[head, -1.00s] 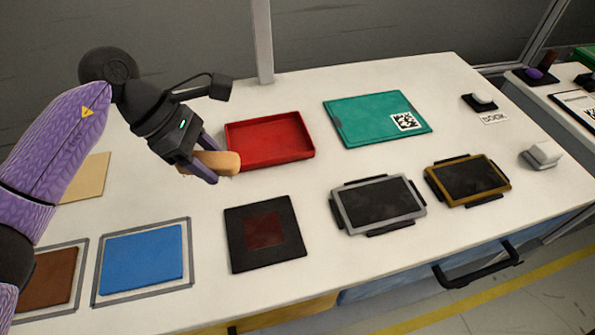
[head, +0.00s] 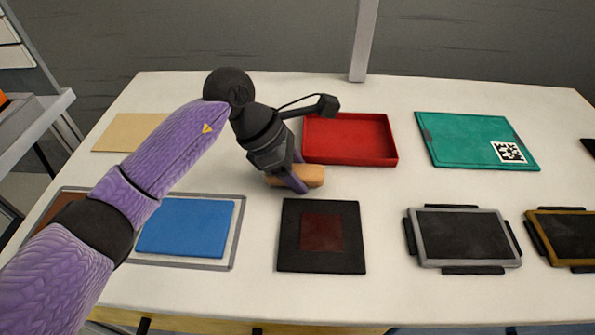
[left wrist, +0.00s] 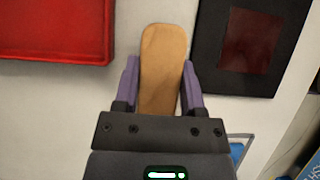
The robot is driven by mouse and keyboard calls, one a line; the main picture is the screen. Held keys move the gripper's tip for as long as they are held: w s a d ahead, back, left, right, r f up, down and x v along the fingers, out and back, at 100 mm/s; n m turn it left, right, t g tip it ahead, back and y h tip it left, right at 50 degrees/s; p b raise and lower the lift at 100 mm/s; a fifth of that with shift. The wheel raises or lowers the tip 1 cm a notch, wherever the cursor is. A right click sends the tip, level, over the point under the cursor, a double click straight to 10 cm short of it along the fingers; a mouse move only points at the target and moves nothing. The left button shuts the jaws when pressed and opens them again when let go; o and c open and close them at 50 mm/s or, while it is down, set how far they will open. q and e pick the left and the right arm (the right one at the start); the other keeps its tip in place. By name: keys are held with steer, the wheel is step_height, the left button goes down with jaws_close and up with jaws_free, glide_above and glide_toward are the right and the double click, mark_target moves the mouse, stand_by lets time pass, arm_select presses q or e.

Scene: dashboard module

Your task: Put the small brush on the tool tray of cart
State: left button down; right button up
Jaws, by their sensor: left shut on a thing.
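The small brush (head: 312,175) shows as a tan wooden block-like handle, with its bristles hidden in the current views. My left gripper (head: 298,180) is shut on it, just in front of the red tray's near left corner. In the left wrist view the brush (left wrist: 162,70) lies lengthwise between the two purple fingers of the left gripper (left wrist: 160,85). How high it is above the table is hard to tell. No tray that I can clearly identify as the cart's tool tray is in view. My right gripper is not in view.
The white table (head: 385,300) holds a red tray (head: 392,160), a green panel (head: 460,140), a black pad (head: 345,262), a blue pad (head: 185,225) and framed dark screens (head: 465,240). A grey stand (head: 40,125) with an orange item is at far left.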

arm_select(q)
steer(key=shift+f, duration=0.15)
steer(key=shift+c, duration=0.9)
jaws_free()
